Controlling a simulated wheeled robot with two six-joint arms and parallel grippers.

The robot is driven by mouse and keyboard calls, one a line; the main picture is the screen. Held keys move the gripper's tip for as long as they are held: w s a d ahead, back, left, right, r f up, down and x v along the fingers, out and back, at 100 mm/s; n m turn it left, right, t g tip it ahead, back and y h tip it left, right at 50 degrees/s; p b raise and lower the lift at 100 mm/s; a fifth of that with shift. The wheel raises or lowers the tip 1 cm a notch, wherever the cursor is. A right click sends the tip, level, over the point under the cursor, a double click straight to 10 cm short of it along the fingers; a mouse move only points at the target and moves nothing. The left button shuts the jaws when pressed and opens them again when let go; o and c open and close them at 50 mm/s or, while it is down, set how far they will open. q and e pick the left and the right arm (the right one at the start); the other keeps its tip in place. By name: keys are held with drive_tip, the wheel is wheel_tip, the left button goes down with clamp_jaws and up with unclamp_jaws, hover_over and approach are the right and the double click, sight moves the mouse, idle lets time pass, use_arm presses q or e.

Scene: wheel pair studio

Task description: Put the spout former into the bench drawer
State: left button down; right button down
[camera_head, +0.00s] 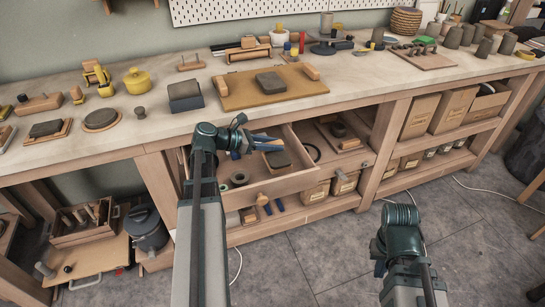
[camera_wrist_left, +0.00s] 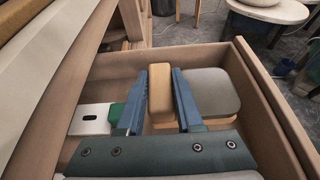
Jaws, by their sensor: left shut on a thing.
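The spout former (camera_wrist_left: 160,92), a tan wooden block with rounded edges, is between the two blue fingers of my left gripper (camera_wrist_left: 160,80). My left gripper is shut on it. In the head view, my left gripper (camera_head: 266,142) reaches over the open bench drawer (camera_head: 258,191). In the left wrist view, the block is within the drawer's walls (camera_wrist_left: 275,110); whether it touches the floor is unclear. A grey-topped pad (camera_wrist_left: 212,92) lies in the drawer just right of the fingers. My right arm shows at the lower right in the head view, but its fingers do not.
The drawer also holds a dark ring (camera_head: 239,178); a green and white item (camera_wrist_left: 92,119) lies left of the fingers. The bench top (camera_head: 230,118) carries a tan board (camera_head: 235,92), a yellow pot (camera_head: 137,80) and a dark box (camera_head: 185,94). Cardboard boxes (camera_head: 420,115) fill a shelf.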

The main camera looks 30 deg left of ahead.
sight(273, 153)
use_arm(q)
drive_tip(key=shift+f+b, duration=1.8)
drive_tip(key=shift+f, duration=0.2)
drive_tip(key=c, duration=0.6)
unclamp_jaws()
drive_tip(key=shift+o, duration=0.2)
